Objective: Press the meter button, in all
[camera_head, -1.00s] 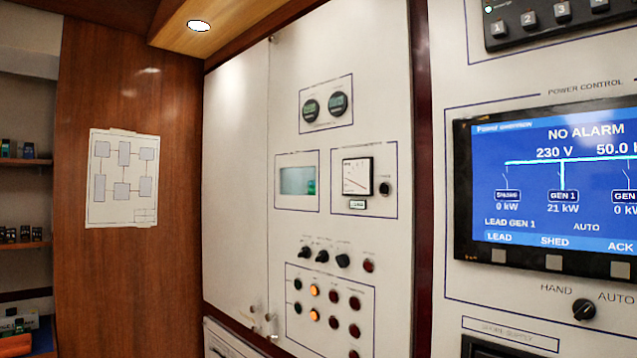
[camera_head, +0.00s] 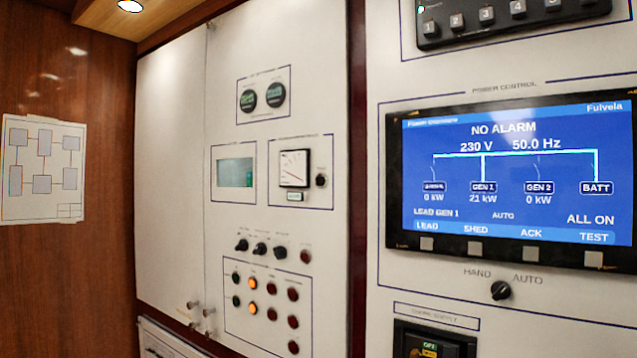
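A white panel on the left carries a square analog meter (camera_head: 294,168) with a pale face. A round black knob or button (camera_head: 321,180) sits just right of the meter, inside the same outlined box. A small label plate (camera_head: 295,197) is under the meter. I cannot tell from its look whether the black round part is a button or a knob. Neither of my grippers is in view.
A blue power control screen (camera_head: 515,175) reads NO ALARM, with grey keys below and a HAND/AUTO knob (camera_head: 501,290). Two round gauges (camera_head: 262,97), a small green display (camera_head: 235,173) and several lamps (camera_head: 253,282) share the left panel. A paper diagram (camera_head: 42,170) hangs on wood.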

